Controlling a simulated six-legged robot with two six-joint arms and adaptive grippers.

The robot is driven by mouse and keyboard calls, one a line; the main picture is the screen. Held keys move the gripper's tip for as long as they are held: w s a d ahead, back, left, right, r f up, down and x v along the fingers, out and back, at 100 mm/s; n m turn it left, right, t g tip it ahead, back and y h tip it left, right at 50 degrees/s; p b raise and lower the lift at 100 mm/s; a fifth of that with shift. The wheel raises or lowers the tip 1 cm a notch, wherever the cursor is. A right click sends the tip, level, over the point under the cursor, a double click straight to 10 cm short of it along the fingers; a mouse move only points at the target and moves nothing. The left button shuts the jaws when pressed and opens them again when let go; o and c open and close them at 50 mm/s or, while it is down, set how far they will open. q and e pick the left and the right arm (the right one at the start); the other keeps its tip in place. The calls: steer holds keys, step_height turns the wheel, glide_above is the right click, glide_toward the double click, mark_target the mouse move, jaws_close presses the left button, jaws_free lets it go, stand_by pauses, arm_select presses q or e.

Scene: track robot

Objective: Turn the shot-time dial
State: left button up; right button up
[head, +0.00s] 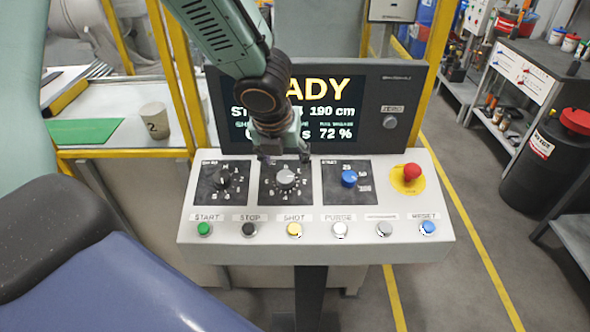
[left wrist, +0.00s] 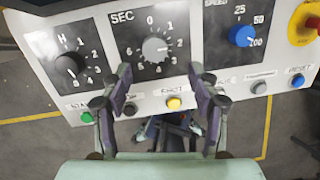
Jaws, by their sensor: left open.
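The shot-time dial is a silver-grey knob (head: 287,178) on a black square plate with a ring of numbers, in the middle of the sloped white console. In the left wrist view the same knob (left wrist: 155,48) sits under the letters SEC. Its pointer setting is too small to read surely. My left gripper (head: 285,156) hangs just above and behind the knob in the head view, partly covering the plate's top edge. In the left wrist view its two fingers (left wrist: 160,76) are apart with nothing between them, and the knob shows beyond the tips. My right gripper is in neither view.
A black knob (head: 223,180) is left of the dial and a blue knob (head: 349,178) right of it. A red emergency button (head: 411,173) is farther right. Several push buttons line the front edge. The screen (head: 325,108) stands behind, partly hidden by my arm.

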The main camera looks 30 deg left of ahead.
mark_target(285, 177)
arm_select(q)
steer(key=shift+m, duration=0.4)
steer(key=b+x, duration=0.1)
steer(key=x, duration=0.2)
steer(key=b+x, duration=0.1)
steer(key=x, duration=0.2)
steer(key=shift+s+a+f+b, duration=0.15)
steer(key=shift+a+b, duration=0.1)
steer(key=shift+b, duration=0.05)
steer(key=shift+f, duration=0.35)
steer(key=shift+a+f, duration=0.15)
steer(key=shift+f, duration=0.05)
steer(key=shift+a, duration=0.15)
steer(key=shift+w+d+f, duration=0.1)
steer(key=shift+w+d, duration=0.1)
steer(key=shift+w, duration=0.1)
steer(key=c, duration=0.3)
steer(key=shift+s+a, duration=0.15)
steer(key=shift+s, duration=0.05)
steer(key=c, duration=0.9)
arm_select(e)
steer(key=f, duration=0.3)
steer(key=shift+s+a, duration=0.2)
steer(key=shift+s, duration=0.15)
